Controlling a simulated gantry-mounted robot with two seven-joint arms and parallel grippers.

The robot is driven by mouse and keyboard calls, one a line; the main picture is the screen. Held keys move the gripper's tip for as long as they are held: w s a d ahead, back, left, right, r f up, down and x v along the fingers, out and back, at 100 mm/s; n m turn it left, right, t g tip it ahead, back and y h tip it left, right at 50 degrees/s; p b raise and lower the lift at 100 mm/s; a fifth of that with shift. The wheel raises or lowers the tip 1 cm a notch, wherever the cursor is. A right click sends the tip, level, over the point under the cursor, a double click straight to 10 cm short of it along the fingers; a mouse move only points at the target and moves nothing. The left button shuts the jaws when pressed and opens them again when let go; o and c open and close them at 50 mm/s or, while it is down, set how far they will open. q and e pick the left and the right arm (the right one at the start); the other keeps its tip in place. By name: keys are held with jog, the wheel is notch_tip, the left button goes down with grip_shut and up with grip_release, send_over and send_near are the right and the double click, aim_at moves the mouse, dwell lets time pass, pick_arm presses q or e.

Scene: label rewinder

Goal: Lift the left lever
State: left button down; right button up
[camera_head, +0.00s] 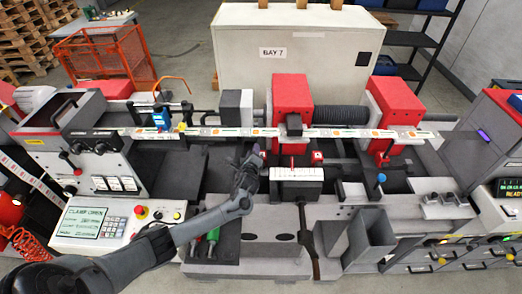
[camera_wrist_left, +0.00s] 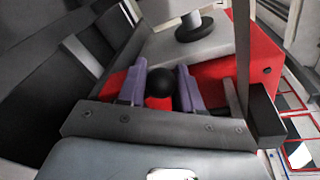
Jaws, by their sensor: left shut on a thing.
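The left lever's black ball knob (camera_wrist_left: 160,83) shows in the left wrist view, between the two purple fingertips of my left gripper (camera_wrist_left: 160,88). The gripper is shut on the knob, with a finger on each side. In the head view my left gripper (camera_head: 252,160) is at the middle of the machine, just left of and below the left red block (camera_head: 292,98). There the gripper hides the knob. The lever's shaft cannot be made out in either view. My right gripper is not in view.
A label strip (camera_head: 350,133) runs across the machine behind my gripper. A second red block (camera_head: 396,100) and a blue knob (camera_head: 381,178) are to the right. A control panel (camera_head: 90,224) lies beside my left arm. A grey open-topped bin (camera_head: 369,238) stands at front right.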

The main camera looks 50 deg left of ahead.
pick_arm(q)
jog(key=shift+w+d+r, duration=0.1)
jog(key=shift+w+d, duration=0.05)
jog(key=shift+d, duration=0.05)
dwell(0.3)
jog(key=c, duration=1.2)
grip_release()
jog(key=o, duration=0.4)
jog(key=shift+w+d, duration=0.1)
jog(key=shift+w, duration=0.05)
jog(key=v, duration=1)
jog(key=shift+s+d, duration=0.15)
jog(key=shift+s, duration=0.3)
